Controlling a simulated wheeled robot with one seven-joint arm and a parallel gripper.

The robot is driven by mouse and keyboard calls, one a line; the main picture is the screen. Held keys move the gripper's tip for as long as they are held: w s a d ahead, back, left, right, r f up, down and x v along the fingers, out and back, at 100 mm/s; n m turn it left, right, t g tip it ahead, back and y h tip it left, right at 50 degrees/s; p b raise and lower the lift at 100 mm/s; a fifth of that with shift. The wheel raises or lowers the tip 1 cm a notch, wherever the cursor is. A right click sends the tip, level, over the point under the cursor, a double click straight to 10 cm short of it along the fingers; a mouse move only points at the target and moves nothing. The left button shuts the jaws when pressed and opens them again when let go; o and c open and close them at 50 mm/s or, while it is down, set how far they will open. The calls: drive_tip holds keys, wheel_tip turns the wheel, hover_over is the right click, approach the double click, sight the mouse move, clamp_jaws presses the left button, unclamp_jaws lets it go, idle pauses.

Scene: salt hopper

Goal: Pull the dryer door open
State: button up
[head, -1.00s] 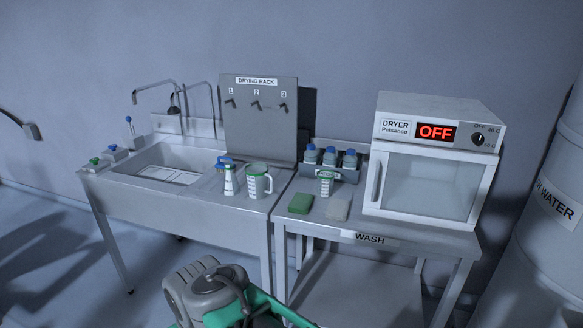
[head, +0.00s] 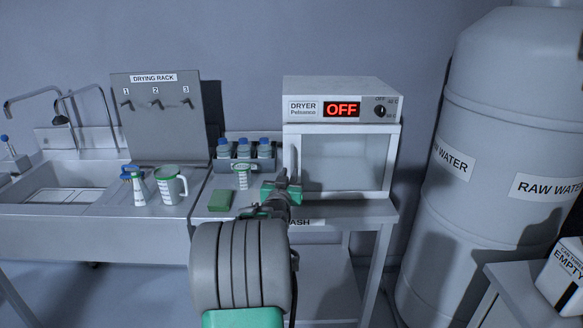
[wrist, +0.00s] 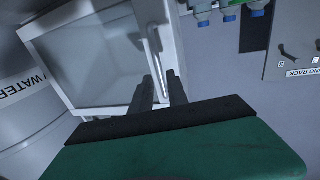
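The white dryer (head: 340,100) stands on the right of the bench, its display reading OFF. Its glass-fronted door (head: 346,163) looks closed; it also shows in the wrist view (wrist: 92,62). The upright door handle (wrist: 154,45) is on the door's left side in the head view, where my arm and gripper partly cover it. My gripper (head: 283,182) is at the handle's lower part. In the wrist view its two dark fingers (wrist: 161,92) are apart, with the handle's near end showing between their tips. I cannot tell whether they touch it.
A green sponge (head: 220,201), a small green-rimmed cup (head: 243,176) and a rack of blue-capped bottles (head: 245,153) stand left of the dryer. A large raw water tank (head: 490,110) stands to the right. Sink and drying rack (head: 155,115) are left.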

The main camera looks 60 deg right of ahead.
sight(292, 167)
drive_tip(key=p+x, duration=0.1)
drive_tip(key=x, duration=0.4)
drive_tip(key=shift+d, duration=0.4)
drive_tip(key=shift+w, duration=0.1)
clamp_jaws()
drive_tip(key=shift+a, duration=0.1)
idle(0.8)
